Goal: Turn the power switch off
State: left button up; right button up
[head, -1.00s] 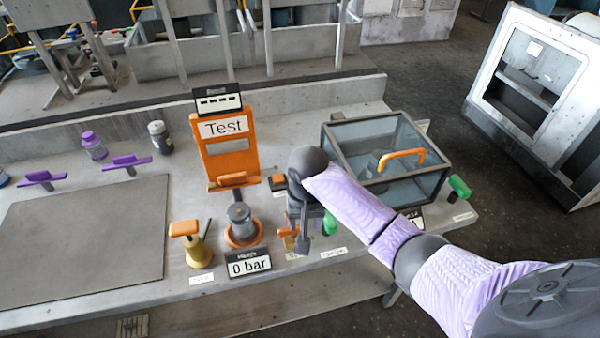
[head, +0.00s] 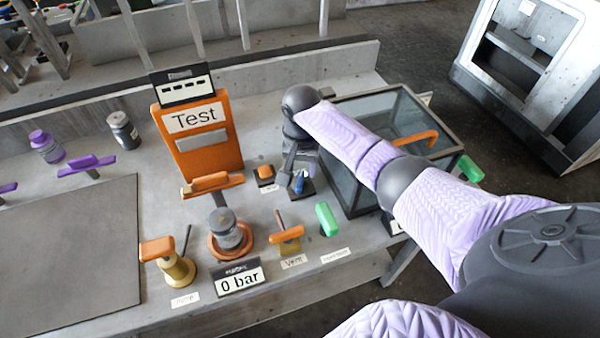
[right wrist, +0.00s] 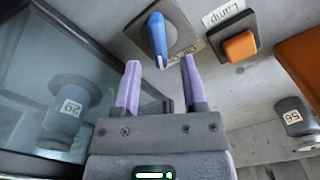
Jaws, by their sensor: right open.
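A blue switch handle (head: 299,183) stands on a small dark base at the right of the bench, between the orange lamp switch and the glass box. In the right wrist view the blue handle (right wrist: 157,32) points toward my gripper, on a grey square plate. Its label is partly hidden, so I cannot tell whether it is the power switch. My right gripper (right wrist: 160,66) is open, its two lavender fingers on either side of the handle's near end, with no visible contact. In the head view, my right gripper (head: 292,172) hangs just above the switch. My left gripper is not in view.
An orange switch (right wrist: 240,46) labelled "Lamp" sits close beside. The glass box (head: 345,185) with an orange handle stands right of the switch. A green handle (head: 327,218), an orange vent handle (head: 287,234) and the orange "Test" panel (head: 198,140) are nearby.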

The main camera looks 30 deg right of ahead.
jog(key=shift+f, duration=0.85)
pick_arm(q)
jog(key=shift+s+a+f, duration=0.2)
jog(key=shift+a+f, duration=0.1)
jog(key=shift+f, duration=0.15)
pick_arm(e)
jog(key=shift+c, duration=0.3)
grip_shut()
